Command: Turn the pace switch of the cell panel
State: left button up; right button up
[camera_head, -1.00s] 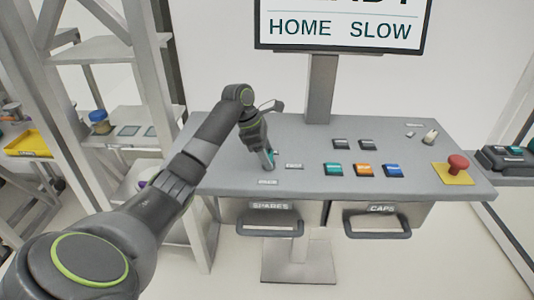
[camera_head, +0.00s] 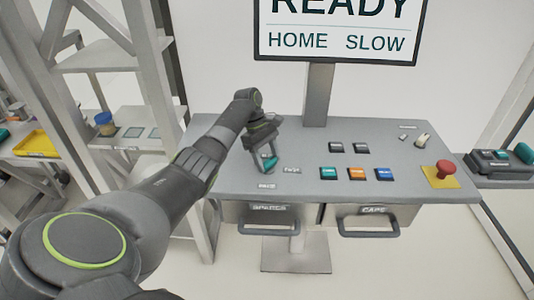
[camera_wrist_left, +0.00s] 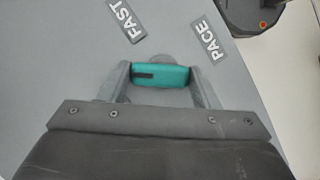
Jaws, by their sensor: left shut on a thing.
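The pace switch is a teal knob (camera_wrist_left: 160,76) with a short dark mark near its left end in the left wrist view. My left gripper (camera_head: 264,158) is shut on it, with one finger at each end of the knob. In the head view a bit of teal (camera_head: 270,163) shows between the fingers. The PACE label (camera_head: 266,185) is in front of the switch and the FAST label (camera_head: 291,170) is to its right. The panel screen (camera_head: 340,30) reads READY, HOME and SLOW. My right gripper is not in view.
Teal, orange and blue buttons (camera_head: 357,174) and two dark buttons lie to the right on the grey panel (camera_head: 235,182). A red stop button (camera_head: 446,167) on a yellow plate and a small toggle (camera_head: 423,139) are farther right. Two drawers with handles are below.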

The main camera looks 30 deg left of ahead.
pick_arm(q)
jog(key=shift+w+m+g, duration=0.1)
jog(key=shift+m+g, duration=0.3)
jog(key=shift+m, duration=0.6)
jog(key=shift+d+m+g+y+b, duration=0.1)
jog(key=shift+m+g+y+b, duration=0.3)
jog(key=shift+m, duration=0.5)
jog(key=m+b, duration=0.1)
jog(key=m, duration=0.2)
jog(key=shift+d+g+y+b, duration=0.1)
jog(key=shift+g+y+b, duration=0.2)
jog(key=shift+g, duration=0.1)
jog(key=shift+w+r+m+g+y+b, duration=0.1)
jog(key=shift+m+g+y+b, duration=0.4)
jog(key=shift+m, duration=1.2)
jog(key=o, duration=1)
